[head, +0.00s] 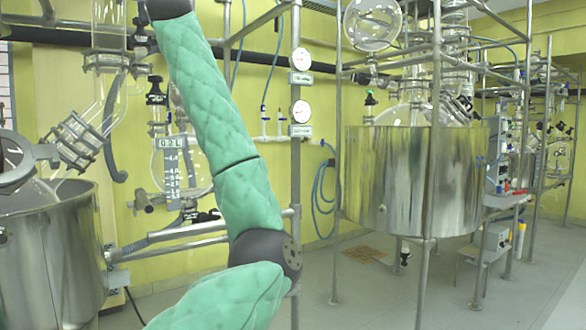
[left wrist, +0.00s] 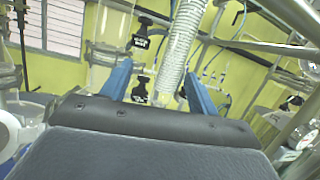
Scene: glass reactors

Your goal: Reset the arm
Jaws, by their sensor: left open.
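One of my arms, in a green quilted sleeve (head: 209,85) with a dark joint (head: 267,251), crosses the head view from the bottom middle up to the top edge. Its gripper lies outside the head view. In the left wrist view my left gripper (left wrist: 157,72) is open, with its two blue fingers apart. Nothing is visibly held between them. A ribbed clear tube (left wrist: 181,45) shows behind the gap, and I cannot tell its distance. My right gripper is in neither view.
A steel vessel (head: 45,260) stands at the left, close to the arm. A larger steel vessel (head: 400,180) hangs in a pipe frame (head: 434,130) at the right. Two gauges (head: 301,60) sit on a post behind the arm. Grey floor (head: 350,295) is open at the lower right.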

